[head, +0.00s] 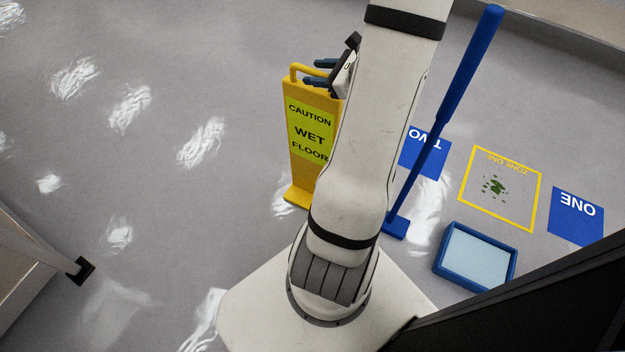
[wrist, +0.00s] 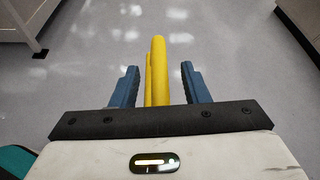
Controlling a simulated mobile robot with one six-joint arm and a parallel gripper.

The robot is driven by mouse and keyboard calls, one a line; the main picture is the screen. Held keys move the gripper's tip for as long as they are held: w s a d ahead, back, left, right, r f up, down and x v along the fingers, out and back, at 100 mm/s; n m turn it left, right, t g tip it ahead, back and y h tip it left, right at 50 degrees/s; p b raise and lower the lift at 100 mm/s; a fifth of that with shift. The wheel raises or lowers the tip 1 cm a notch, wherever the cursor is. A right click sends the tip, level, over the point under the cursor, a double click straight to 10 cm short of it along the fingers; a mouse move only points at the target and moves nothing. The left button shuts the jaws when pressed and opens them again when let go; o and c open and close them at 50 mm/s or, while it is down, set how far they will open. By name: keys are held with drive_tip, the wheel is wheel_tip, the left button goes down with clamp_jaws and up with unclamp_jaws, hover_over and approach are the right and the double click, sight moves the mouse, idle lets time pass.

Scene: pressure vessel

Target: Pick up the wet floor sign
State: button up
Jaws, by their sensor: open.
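The yellow wet floor sign (head: 311,135) stands upright on the floor in the head view, its lettered face toward the camera. My arm hides its right side. In the wrist view the sign's yellow top (wrist: 159,75) shows edge-on between the two blue fingers of my gripper (wrist: 160,82). The fingers are open, with a gap on each side of the yellow part. In the head view the dark blue fingers (head: 322,70) are partly seen at the sign's top handle, and my arm hides the rest.
A blue long-handled tool (head: 462,80) stands right of my arm. A blue tray (head: 476,256), blue floor mats (head: 577,216) and a yellow-framed square (head: 500,188) lie right. A cabinet leg (head: 80,270) is at left. The left floor is mostly open, with pale wet-looking patches.

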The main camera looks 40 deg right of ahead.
drive_tip(key=shift+w+a+f, duration=0.1)
drive_tip(key=shift+w, duration=0.15)
drive_tip(key=shift+c, duration=0.4)
clamp_jaws()
idle(0.9)
